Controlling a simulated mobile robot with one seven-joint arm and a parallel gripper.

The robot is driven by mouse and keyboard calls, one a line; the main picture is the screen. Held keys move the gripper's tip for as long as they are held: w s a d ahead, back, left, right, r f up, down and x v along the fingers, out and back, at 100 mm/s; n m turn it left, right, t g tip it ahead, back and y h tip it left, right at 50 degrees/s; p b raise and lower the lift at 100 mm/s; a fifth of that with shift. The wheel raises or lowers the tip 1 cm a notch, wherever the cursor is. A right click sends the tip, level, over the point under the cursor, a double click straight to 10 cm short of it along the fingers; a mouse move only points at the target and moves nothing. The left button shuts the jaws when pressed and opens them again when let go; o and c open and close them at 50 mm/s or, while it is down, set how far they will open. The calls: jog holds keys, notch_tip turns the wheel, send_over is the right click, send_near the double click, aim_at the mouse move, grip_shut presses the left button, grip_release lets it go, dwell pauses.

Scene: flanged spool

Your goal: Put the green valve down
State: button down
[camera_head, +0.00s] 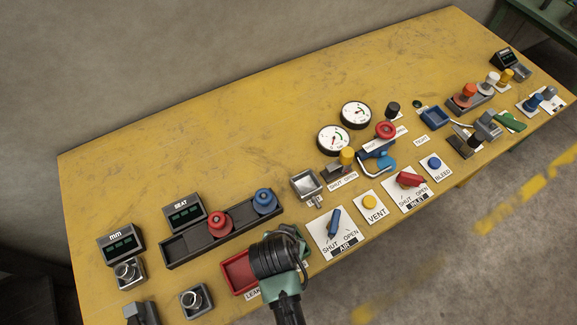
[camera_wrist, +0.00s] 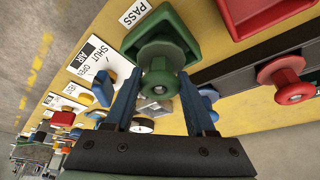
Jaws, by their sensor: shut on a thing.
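The green valve (camera_wrist: 160,56) is a flanged spool with a round knob, held between the blue fingers of my gripper (camera_wrist: 160,84). In the wrist view it lies in front of a green tray (camera_wrist: 192,22) beside the PASS label (camera_wrist: 134,13). I cannot tell whether the valve touches the tray floor. In the head view my gripper (camera_head: 277,255) is at the table's front edge, just right of the red tray (camera_head: 233,273), and hides the valve and most of the green tray.
A black rack (camera_head: 188,247) behind my gripper holds a red valve (camera_head: 218,222) and a blue valve (camera_head: 264,200). The AIR switch panel (camera_head: 322,222) stands close on the right. Gauges and more controls lie further right. The back of the yellow table (camera_head: 200,155) is clear.

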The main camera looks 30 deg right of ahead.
jog(key=shift+f, duration=0.3)
jog(key=shift+c, duration=1.2)
grip_release()
